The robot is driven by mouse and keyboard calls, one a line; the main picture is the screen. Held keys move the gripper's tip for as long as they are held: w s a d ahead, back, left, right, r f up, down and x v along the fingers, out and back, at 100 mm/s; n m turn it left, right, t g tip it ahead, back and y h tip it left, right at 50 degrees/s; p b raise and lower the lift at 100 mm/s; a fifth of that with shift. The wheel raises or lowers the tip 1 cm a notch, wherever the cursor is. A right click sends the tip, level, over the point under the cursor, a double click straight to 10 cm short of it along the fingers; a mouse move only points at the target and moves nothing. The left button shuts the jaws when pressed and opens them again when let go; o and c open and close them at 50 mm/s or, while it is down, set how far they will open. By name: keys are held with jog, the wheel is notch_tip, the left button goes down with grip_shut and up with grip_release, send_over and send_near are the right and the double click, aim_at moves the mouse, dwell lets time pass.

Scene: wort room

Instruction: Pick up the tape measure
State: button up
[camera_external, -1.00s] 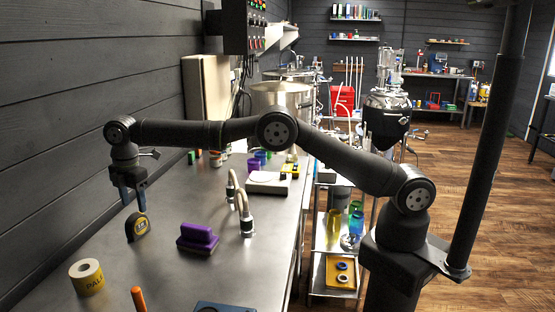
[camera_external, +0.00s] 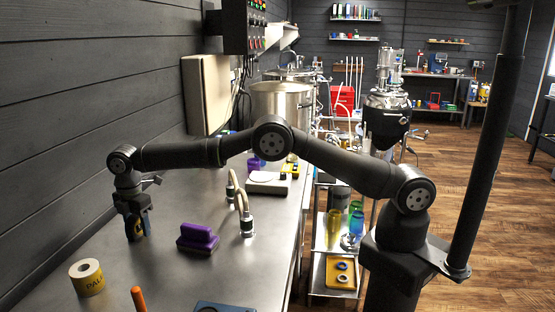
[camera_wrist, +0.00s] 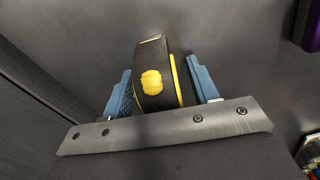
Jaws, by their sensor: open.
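The tape measure (camera_wrist: 151,84), black with yellow, stands on the metal bench. In the wrist view it sits between the two blue fingers of my gripper (camera_wrist: 162,88), with a gap visible on each side. In the external view my gripper (camera_external: 136,226) is down around the tape measure (camera_external: 134,236), one finger on either side. The fingers hide most of it there. My gripper is open, and the tape measure rests on the bench.
A purple block-like object (camera_external: 198,238) lies to the right on the bench (camera_external: 150,270). A yellow tape roll (camera_external: 87,278) and an orange handle (camera_external: 138,299) are nearer the camera. Curved hoses (camera_external: 240,206) stand further right. The dark wall (camera_external: 60,130) runs along the left.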

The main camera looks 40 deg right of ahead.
grip_shut()
jog(key=shift+r, duration=0.1)
